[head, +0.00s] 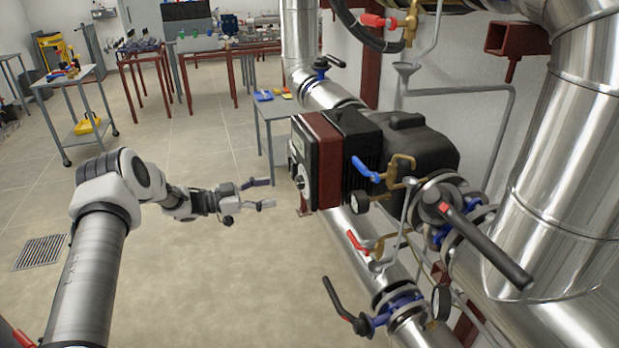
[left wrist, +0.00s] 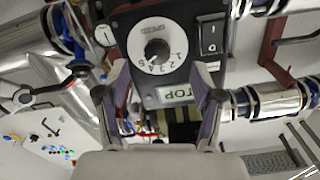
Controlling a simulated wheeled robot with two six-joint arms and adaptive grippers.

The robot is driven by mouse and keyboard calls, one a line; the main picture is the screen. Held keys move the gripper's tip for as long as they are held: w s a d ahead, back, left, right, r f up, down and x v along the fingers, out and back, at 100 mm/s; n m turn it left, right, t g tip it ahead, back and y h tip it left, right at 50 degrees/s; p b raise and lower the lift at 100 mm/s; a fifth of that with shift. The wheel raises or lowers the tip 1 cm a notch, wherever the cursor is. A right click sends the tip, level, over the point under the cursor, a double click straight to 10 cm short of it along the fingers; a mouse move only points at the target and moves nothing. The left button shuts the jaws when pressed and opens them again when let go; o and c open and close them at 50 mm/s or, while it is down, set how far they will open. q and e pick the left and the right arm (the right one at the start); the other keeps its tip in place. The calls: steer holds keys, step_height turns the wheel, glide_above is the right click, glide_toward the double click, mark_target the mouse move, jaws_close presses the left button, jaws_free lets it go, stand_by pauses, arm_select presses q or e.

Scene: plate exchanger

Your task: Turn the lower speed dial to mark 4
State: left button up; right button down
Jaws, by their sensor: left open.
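The speed dial (left wrist: 142,30) is a white disc with numbers and a black centre knob (left wrist: 157,49); it looks upside down in the left wrist view. In the head view the dial (head: 298,181) shows edge-on, low on the front of the dark red and black pump unit (head: 328,165). I cannot tell which mark the knob points at. My left gripper (head: 266,193) is open and empty, left of the dial and apart from it. In the left wrist view its two fingers (left wrist: 162,82) stand apart below the dial. My right gripper is not in view.
A blue-handled valve (head: 367,171) and a red-handled valve (head: 357,243) are right of and below the pump unit. A small table (head: 275,112) stands behind.

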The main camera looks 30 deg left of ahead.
mark_target(297, 183)
arm_select(q)
steer(key=w+d, duration=0.2)
steer(key=w+d+r, duration=0.1)
steer(key=w+d, duration=0.1)
steer(key=d, duration=0.1)
steer(key=shift+w+r, duration=0.2)
steer(key=shift+w, duration=0.1)
steer(key=shift+s+r, duration=0.15)
steer(key=shift+s, duration=0.05)
steer(key=shift+c, duration=1)
steer(key=shift+a, duration=0.15)
jaws_close()
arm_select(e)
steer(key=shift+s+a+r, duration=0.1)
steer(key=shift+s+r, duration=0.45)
